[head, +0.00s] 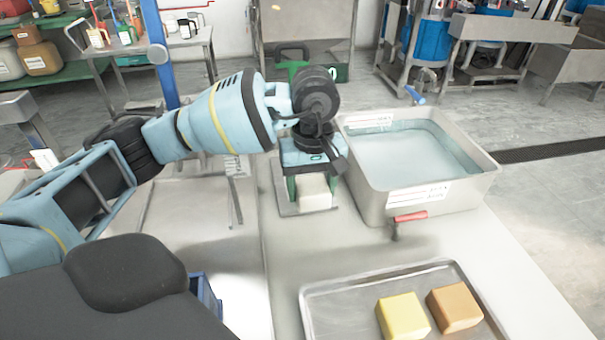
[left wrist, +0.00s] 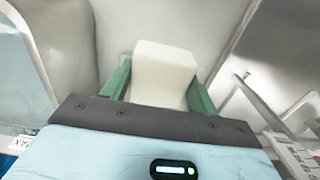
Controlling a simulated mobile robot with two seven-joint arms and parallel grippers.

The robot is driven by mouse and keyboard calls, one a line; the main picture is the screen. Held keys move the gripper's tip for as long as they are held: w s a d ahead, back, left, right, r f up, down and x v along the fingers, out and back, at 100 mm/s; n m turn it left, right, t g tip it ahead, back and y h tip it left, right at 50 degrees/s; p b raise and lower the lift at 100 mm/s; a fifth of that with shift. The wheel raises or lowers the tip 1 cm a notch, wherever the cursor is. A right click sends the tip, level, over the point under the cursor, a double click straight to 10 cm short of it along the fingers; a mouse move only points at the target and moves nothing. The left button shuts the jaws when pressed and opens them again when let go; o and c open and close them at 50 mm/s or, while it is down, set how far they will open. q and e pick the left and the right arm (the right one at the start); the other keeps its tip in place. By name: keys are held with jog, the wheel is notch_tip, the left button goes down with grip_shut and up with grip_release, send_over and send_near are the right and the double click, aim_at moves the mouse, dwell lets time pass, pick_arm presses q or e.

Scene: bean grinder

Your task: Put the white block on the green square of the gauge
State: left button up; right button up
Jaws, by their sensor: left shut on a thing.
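The white block (head: 314,194) is between the green fingers of my left gripper (head: 312,186), over the pale table just left of the metal basin. It also shows in the left wrist view (left wrist: 164,72), with one green finger on each side; my left gripper (left wrist: 160,88) is shut on it. A thin grey plate edge (head: 281,204) shows beneath or beside the block; I cannot tell whether the block touches it. I cannot make out the gauge's green square; the arm and gripper cover part of that area. My right gripper is not in view.
A metal basin of liquid (head: 361,200) with a red-handled valve (head: 410,217) stands close to the right of my gripper. A metal tray (head: 335,290) in front holds a yellow block (head: 403,315) and a brown block (head: 454,307). The table (head: 315,250) between is clear.

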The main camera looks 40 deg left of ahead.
pick_arm(q)
jog(key=w+a, duration=0.3)
jog(key=a, duration=0.1)
jog(key=w+a, duration=0.2)
jog(key=shift+w+a+f, duration=0.25)
jog(key=shift+w+f, duration=0.05)
jog(key=shift+f, duration=0.05)
jog(key=shift+w+a+f, duration=0.1)
jog(key=shift+f, duration=1.65)
jog(key=shift+f, duration=0.2)
jog(key=o, duration=1.1)
notch_tip(320, 180, up, 12)
jog(key=shift+r+p, duration=0.2)
jog(key=shift+p, duration=0.2)
